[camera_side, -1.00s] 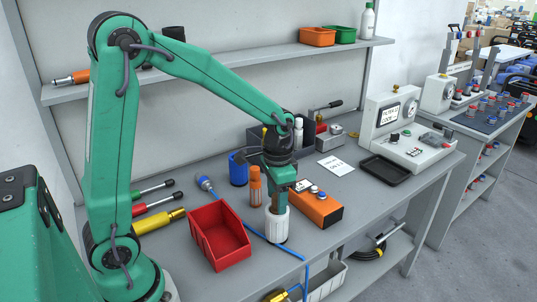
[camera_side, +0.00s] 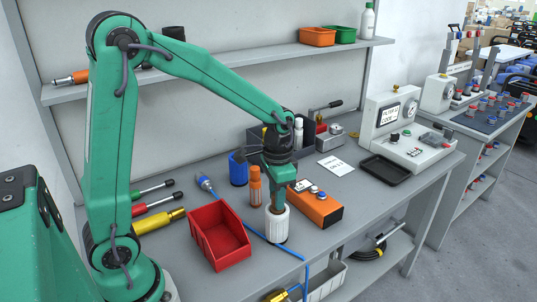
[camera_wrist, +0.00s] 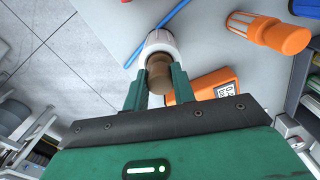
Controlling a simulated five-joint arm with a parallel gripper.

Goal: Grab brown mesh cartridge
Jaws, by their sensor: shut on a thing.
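The brown mesh cartridge (camera_wrist: 158,78) is a brown cylinder standing in a white ribbed cup (camera_wrist: 160,42). In the side view only a little of the brown cartridge (camera_side: 277,209) shows above the white cup (camera_side: 276,226), which stands upright near the bench's front edge. My gripper (camera_wrist: 157,84) is shut on the cartridge, one finger on each side of it. In the side view my gripper (camera_side: 277,203) points down from above the cup. The cartridge's lower part is hidden inside the cup.
An orange meter (camera_side: 317,207) sits close right of the cup, and an orange cartridge (camera_side: 255,187) stands behind it. A red bin (camera_side: 218,240) is to the left. A blue hose (camera_side: 262,238) runs past the cup. A black tray (camera_side: 385,170) lies further right.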

